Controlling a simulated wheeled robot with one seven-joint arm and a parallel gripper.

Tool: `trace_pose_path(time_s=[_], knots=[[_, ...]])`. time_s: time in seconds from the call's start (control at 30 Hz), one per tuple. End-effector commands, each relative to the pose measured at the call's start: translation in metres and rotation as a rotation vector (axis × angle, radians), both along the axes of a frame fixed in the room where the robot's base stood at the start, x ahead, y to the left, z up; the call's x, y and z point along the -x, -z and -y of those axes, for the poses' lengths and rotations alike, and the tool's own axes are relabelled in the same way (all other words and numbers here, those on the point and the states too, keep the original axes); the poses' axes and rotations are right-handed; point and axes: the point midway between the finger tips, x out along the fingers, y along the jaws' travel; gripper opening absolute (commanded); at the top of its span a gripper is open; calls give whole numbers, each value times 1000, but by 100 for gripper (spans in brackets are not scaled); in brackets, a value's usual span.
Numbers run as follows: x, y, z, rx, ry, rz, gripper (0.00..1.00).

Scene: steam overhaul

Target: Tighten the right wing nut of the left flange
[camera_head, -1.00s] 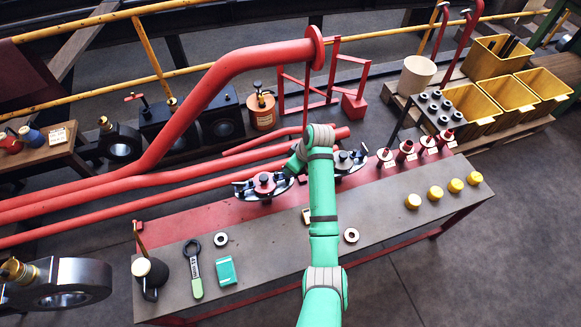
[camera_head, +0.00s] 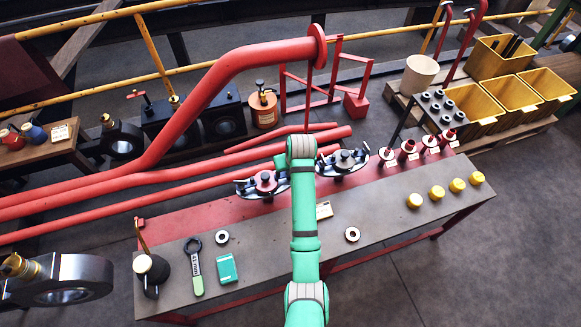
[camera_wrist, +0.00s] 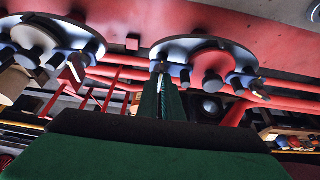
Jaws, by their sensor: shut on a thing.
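The left flange (camera_head: 263,185), dark with a red centre, sits on the red rear strip of the bench in the head view. In the wrist view, which looks upside down, it is the flange (camera_wrist: 205,48) right of centre. Its right wing nut (camera_wrist: 158,66) shows there on a stud at the flange's left end. My gripper (camera_wrist: 166,88) is shut on that wing nut, its fingertips at the stud. In the head view my arm hides the gripper and the right wing nut. How far the nut is turned cannot be told.
The right flange (camera_head: 343,163) stands close by, right of my arm; it also shows at upper left in the wrist view (camera_wrist: 55,38). Red pipes (camera_head: 150,180) run behind. A wrench (camera_head: 195,268), a green box (camera_head: 227,268) and yellow caps (camera_head: 435,194) lie on the bench.

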Motion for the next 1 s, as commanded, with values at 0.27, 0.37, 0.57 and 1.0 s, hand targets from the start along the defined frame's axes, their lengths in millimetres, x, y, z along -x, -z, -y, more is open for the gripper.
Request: trace_pose_path(time_s=[0.27, 0.37, 0.57, 1.0], knots=[[0, -1, 3, 2, 19, 1, 0], [0, -1, 3, 2, 19, 1, 0], [0, -1, 2, 1, 17, 1, 25], [3, -11, 1, 0, 13, 3, 25]])
